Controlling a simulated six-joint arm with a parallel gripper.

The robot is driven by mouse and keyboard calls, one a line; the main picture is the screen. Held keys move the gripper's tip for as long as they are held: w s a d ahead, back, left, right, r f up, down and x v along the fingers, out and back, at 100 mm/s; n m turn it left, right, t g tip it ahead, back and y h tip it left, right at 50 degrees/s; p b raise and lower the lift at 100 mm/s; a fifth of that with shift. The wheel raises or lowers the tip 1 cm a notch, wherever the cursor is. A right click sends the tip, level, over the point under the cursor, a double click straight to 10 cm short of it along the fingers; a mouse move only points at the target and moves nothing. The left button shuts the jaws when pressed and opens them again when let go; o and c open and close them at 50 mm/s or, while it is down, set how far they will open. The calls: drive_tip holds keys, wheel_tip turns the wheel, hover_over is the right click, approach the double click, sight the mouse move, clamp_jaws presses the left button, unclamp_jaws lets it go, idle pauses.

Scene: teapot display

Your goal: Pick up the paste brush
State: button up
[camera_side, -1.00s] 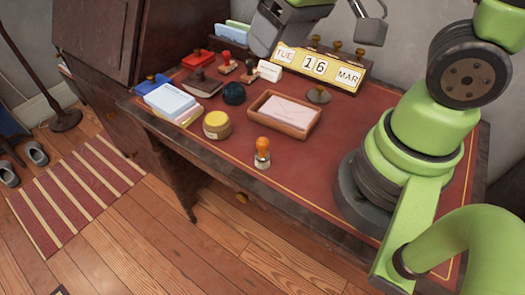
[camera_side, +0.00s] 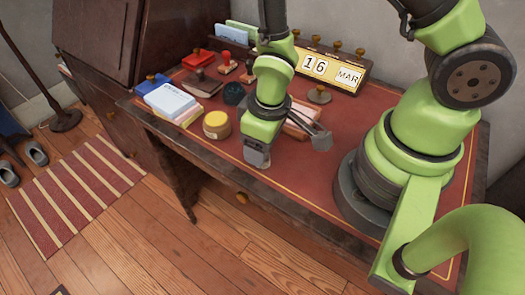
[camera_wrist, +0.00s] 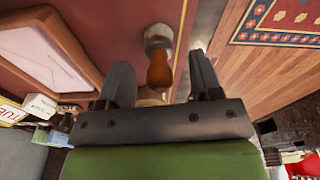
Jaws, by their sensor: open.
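In the wrist view an upright piece with an orange-brown handle (camera_wrist: 158,72) and a pale grey foot (camera_wrist: 158,38) appears between the fingers; I take it for the paste brush. My gripper (camera_wrist: 160,62) is open, one finger on each side of the handle, with visible gaps. In the side view my gripper (camera_side: 257,160) points down over the front of the desk and hides this piece. A yellow-lidded round tin (camera_side: 217,124) stands to its left.
A wooden tray with paper (camera_wrist: 45,50) lies close beside the gripper. The desk's front edge is near.

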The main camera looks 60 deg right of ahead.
drive_tip(key=shift+w+f, duration=0.1)
drive_tip(key=shift+f, duration=0.75)
drive_tip(key=shift+c, duration=0.2)
drive_tip(key=c, duration=0.9)
drive_tip(key=shift+r, duration=0.15)
drive_tip(key=shift+c, duration=0.2)
wheel_tip(320, 180, up, 6)
drive_tip(key=shift+a, duration=0.1)
wheel_tip(320, 180, up, 2)
drive_tip(key=shift+r, duration=0.9)
